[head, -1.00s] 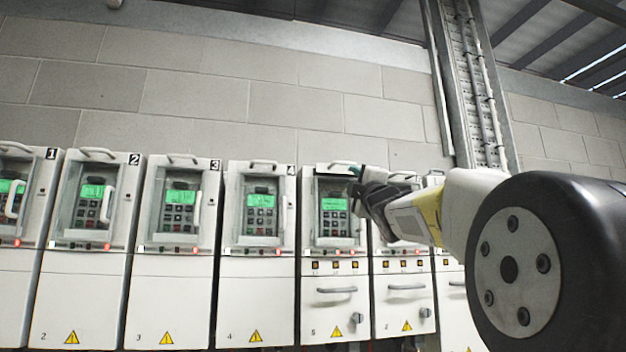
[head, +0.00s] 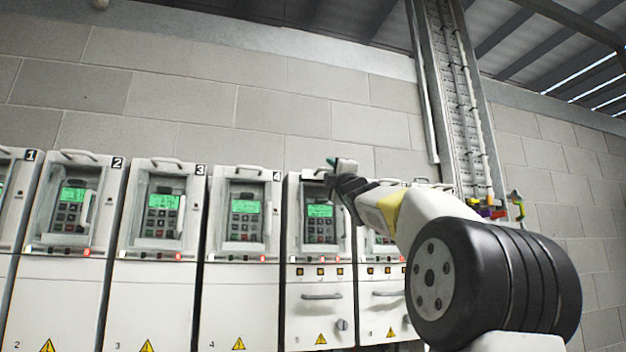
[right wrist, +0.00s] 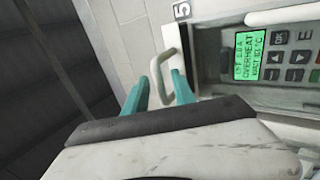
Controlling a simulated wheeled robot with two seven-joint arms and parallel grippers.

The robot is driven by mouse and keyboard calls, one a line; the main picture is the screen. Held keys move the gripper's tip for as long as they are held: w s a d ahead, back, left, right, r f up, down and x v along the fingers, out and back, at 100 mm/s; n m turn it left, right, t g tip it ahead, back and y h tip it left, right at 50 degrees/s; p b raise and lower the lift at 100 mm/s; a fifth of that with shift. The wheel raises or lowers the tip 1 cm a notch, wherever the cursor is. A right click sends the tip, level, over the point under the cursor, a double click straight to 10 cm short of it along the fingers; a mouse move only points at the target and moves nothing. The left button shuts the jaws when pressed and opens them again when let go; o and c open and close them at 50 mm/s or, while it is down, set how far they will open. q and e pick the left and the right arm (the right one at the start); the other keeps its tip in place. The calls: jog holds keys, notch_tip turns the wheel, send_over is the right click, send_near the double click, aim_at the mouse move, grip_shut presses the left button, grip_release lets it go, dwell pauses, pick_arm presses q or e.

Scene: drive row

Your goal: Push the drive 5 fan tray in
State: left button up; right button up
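Drive 5 (head: 318,240) is a white cabinet with a green-lit keypad, fifth in the row. In the right wrist view its display (right wrist: 249,55) reads OVERHEAT. The fan tray handle (right wrist: 166,72), a pale loop, is at the drive's top beside the label 5, with a dark gap between the tray front and the keypad panel. My right gripper (right wrist: 160,80) has its teal fingers apart, close to the handle. I cannot tell whether they touch it. In the head view the right gripper (head: 337,166) is at drive 5's top edge and partly hides it. My left gripper is not in view.
Drive 4 (head: 240,300) and other similar drives stand close on the left. Drive 6 (head: 376,295) stands on the right, partly behind my right arm. A block wall (head: 260,105) is behind, with a vertical cable tray (head: 455,95) and coloured items (head: 490,210) near it.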

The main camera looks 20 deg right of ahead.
grip_shut()
dwell(1.3)
